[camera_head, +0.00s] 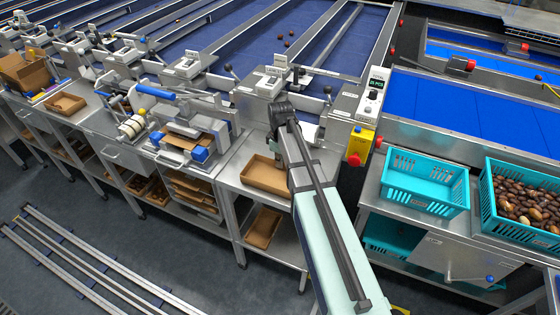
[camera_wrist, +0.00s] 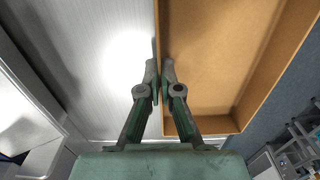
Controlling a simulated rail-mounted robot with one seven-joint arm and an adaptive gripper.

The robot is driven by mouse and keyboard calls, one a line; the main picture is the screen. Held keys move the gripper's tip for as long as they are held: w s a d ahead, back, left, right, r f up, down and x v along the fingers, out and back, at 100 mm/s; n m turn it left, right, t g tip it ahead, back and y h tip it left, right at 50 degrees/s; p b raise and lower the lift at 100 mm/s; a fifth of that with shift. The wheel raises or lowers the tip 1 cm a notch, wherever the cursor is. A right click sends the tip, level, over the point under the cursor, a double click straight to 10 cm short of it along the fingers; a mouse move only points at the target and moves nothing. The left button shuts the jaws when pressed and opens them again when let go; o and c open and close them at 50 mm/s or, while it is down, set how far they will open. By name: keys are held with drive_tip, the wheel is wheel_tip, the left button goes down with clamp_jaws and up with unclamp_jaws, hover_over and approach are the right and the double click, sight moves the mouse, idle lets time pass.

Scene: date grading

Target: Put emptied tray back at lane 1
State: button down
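An empty brown tray (camera_head: 262,187) lies on the steel bench beside my arm in the head view, its right end partly hidden by the arm. In the wrist view an empty brown tray (camera_wrist: 208,70) fills the upper right. My gripper (camera_wrist: 160,72) has one finger on each side of the tray's left wall, nearly together, with the thin wall between them. The fingertips are hidden behind the arm in the head view. I cannot tell whether the tray's base touches the bench.
Left of the tray stands a packing station (camera_head: 185,140) with a blue handle. A yellow box with a red button (camera_head: 357,150) is right of my arm. Turquoise crates, one empty (camera_head: 425,187) and one full of dates (camera_head: 500,222), stand farther right. Trays fill the lower shelves (camera_head: 195,190).

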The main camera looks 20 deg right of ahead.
drive_tip(key=shift+f, duration=0.15)
drive_tip(key=c, duration=1.3)
unclamp_jaws()
wheel_tip(320, 180, up, 12)
drive_tip(key=b, duration=0.3)
drive_tip(key=shift+r+b, duration=0.2)
drive_tip(key=shift+b, duration=0.15)
